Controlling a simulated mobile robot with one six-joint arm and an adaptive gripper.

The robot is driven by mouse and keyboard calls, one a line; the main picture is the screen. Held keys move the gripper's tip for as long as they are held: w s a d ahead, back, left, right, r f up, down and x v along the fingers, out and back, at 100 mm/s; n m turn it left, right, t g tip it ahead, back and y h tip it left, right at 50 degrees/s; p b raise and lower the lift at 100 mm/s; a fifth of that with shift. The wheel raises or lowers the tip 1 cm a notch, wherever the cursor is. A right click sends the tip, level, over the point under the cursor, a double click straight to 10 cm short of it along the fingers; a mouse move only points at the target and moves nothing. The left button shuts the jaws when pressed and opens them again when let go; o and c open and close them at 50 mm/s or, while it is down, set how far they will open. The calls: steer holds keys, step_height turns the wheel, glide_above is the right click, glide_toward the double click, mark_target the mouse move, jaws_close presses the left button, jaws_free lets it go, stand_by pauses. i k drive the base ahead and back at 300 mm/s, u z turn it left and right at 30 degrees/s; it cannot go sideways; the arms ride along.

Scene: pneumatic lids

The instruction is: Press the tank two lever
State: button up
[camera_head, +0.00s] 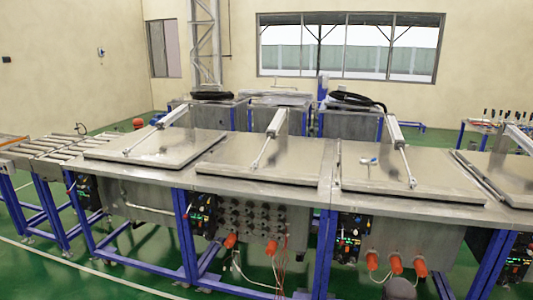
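A row of metal tanks with flat lids runs across the view. From left to right I see a first lid (125,153), a second lid (240,155), a third lid (375,180) and a partly cut-off fourth lid (500,178). All lie flat, each with a pneumatic cylinder over it. Black control panels sit on the tank fronts: one at the left (87,192), one in the middle (203,214) and one at the right (350,240). The levers are too small to make out, and no label shows which tank is two. My gripper is not in view.
Blue frame legs (185,235) and orange plugs (395,265) with hanging cables are along the front. A roller conveyor (50,147) joins at the left. Green floor (60,285) is free before the row. A pale rounded object (400,290) shows at the bottom edge.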

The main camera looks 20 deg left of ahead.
mark_target(185, 215)
steer(key=u, duration=1.45)
steer(key=i, duration=2.25)
steer(key=u, duration=0.3)
